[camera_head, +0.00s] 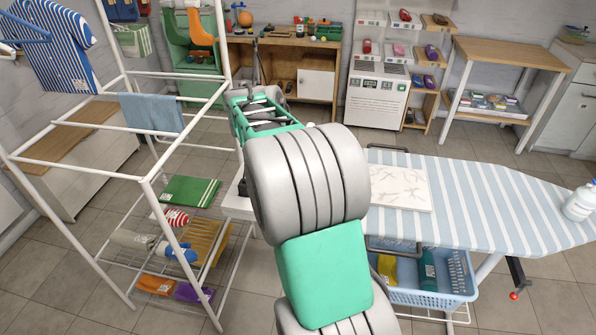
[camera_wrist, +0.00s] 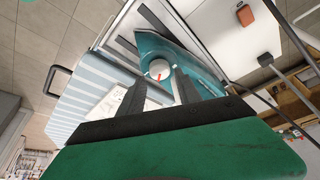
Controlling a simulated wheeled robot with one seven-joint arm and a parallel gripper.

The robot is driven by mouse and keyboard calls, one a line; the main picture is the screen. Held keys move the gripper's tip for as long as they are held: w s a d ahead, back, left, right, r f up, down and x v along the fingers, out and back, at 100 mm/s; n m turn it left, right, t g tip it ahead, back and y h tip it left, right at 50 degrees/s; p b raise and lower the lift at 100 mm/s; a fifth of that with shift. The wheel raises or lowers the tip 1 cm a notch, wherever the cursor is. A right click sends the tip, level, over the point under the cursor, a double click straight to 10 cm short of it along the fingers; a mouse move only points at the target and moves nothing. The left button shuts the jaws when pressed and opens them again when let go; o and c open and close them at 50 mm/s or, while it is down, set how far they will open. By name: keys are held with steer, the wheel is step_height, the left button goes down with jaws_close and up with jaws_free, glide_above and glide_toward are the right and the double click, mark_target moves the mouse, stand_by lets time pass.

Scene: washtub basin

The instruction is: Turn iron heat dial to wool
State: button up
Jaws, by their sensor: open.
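The teal iron (camera_wrist: 190,68) shows in the wrist view, with a round white dial (camera_wrist: 159,69) on it. A red mark shows on the dial's face; I cannot read any settings around it. My gripper (camera_wrist: 160,79) is open, its two dark fingers apart on either side of the dial in this view. I cannot tell whether either finger touches it. In the head view my arm fills the middle and hides the iron and dial.
The striped ironing board (camera_head: 480,205) extends right, with a white patterned panel (camera_head: 400,188) on it and a bottle (camera_head: 580,202) at its far end. A blue basket (camera_head: 430,290) sits below. A white drying rack (camera_head: 75,160) stands left.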

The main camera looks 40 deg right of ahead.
steer(key=v, duration=0.4)
steer(key=shift+a+r, duration=0.1)
steer(key=shift+r, duration=0.15)
